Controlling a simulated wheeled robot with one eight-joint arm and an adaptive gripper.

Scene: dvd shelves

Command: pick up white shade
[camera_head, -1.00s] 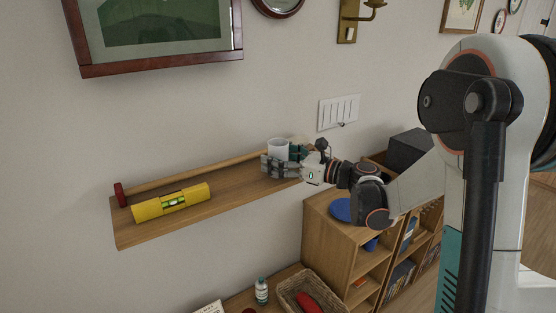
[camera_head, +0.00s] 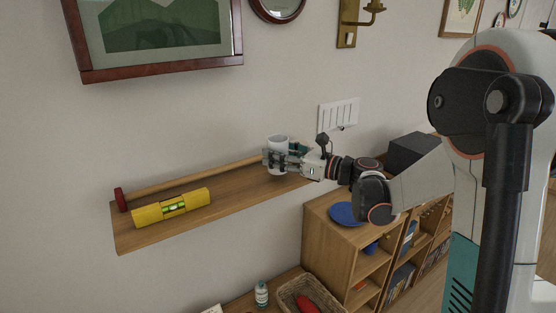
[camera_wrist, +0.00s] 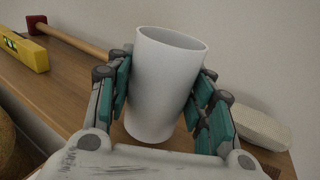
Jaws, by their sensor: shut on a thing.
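The white shade (camera_head: 278,141) is a plain white, open-topped cylinder near the right end of the wooden wall shelf. It also shows in the wrist view (camera_wrist: 160,85), upright or slightly tilted between the fingers. My gripper (camera_head: 281,158) reaches in from the right and is shut on the shade; in the wrist view, the teal-padded fingers (camera_wrist: 162,92) press on both its sides. The shade's base is close to the shelf; I cannot tell whether it touches the board.
The wooden wall shelf (camera_head: 222,202) also holds a yellow level (camera_head: 172,207) and a long-handled mallet (camera_head: 121,199) to the left. A pale, rounded object (camera_wrist: 262,128) lies right of the shade. A framed picture (camera_head: 160,72) hangs above. A bookcase (camera_head: 325,240) stands below right.

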